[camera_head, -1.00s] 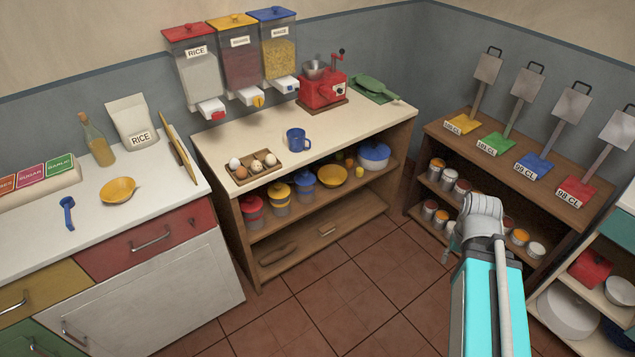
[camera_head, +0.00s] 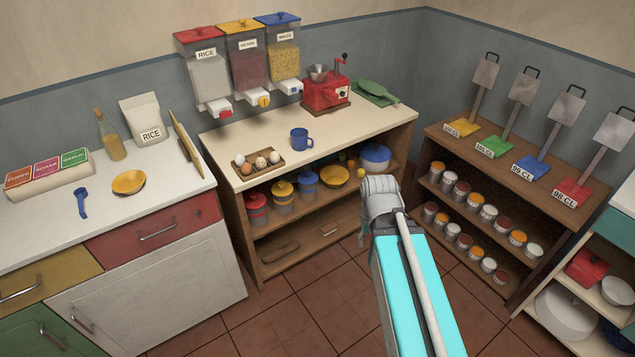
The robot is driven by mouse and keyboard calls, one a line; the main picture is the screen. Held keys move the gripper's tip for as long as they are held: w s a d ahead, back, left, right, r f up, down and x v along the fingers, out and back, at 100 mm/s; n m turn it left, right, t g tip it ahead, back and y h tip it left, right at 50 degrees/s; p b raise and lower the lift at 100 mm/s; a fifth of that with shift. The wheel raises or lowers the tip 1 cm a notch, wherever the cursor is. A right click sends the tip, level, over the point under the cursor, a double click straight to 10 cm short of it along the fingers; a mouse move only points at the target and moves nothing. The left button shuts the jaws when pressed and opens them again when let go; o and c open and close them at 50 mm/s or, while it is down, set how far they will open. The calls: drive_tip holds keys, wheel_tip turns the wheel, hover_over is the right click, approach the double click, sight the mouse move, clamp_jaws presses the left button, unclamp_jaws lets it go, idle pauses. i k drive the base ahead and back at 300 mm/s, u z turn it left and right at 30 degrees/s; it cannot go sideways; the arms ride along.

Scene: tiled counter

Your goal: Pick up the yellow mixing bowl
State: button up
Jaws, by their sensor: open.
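A round yellow mixing bowl (camera_head: 335,177) sits on the upper shelf of the wooden unit, between a blue-lidded canister and a blue lidded pot. A smaller, shallower yellow dish (camera_head: 128,183) lies on the white counter at left. My arm rises from the lower right, and its grey wrist stands in front of the unit's right part. My gripper (camera_head: 362,239) is mostly hidden behind the wrist; only a small tip shows. It is open and apart from the bowl, to its lower right in the picture.
The worktop (camera_head: 345,142) above the bowl overhangs the shelf. Red, yellow and blue canisters (camera_head: 283,198) stand left of it; a blue pot (camera_head: 375,158) stands right. A blue mug (camera_head: 300,139) and egg tray (camera_head: 258,164) are on top. Tiled floor in front is clear.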

sight(333, 176)
drive_tip(key=u, duration=0.45)
drive_tip(key=i, duration=1)
drive_tip(key=z, duration=0.05)
